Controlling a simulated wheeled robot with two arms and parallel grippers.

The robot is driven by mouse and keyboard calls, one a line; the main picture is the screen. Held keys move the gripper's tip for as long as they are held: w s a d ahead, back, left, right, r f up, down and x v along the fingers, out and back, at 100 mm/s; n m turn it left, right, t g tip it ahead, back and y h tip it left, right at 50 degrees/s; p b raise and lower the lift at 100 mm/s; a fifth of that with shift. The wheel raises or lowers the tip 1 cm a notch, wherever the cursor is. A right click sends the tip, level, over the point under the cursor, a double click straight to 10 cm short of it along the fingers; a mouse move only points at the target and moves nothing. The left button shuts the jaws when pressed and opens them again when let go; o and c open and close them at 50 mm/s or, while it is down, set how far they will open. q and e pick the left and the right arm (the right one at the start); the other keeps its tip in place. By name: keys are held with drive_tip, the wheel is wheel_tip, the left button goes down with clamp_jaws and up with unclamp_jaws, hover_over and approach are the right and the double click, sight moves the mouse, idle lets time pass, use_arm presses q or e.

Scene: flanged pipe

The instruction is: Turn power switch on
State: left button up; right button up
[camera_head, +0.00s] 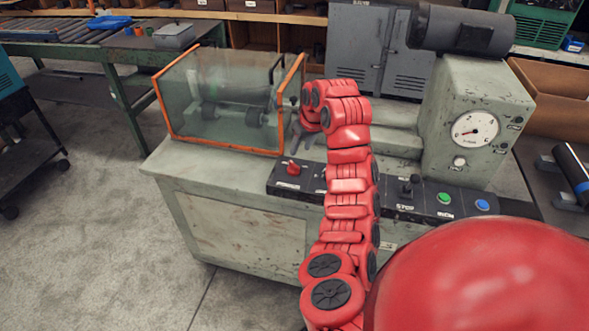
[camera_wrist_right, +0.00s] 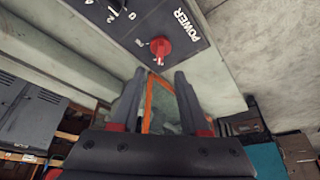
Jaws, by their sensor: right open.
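The red power switch (camera_head: 293,168) is a small rotary knob at the left end of the black control panel (camera_head: 405,213) on the machine's front. My right gripper (camera_head: 299,132) hangs above and slightly behind the knob, partly hidden by my red arm. In the wrist view its two dark fingers (camera_wrist_right: 160,74) are spread and empty, with the knob just beyond the fingertips and apparently not touched. My left gripper is not in view.
A clear guard with an orange frame (camera_head: 157,105) stands left of my right gripper. A green button (camera_head: 444,198), a blue button (camera_head: 482,205) and a black selector (camera_head: 406,189) are farther right on the panel. A dial gauge (camera_head: 475,130) is above.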

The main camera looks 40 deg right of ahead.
sight(293, 164)
drive_tip(key=p+x, duration=0.1)
drive_tip(key=x, duration=0.8)
drive_tip(key=shift+w+f+p, duration=0.2)
drive_tip(key=shift+f+p, duration=0.1)
clamp_jaws()
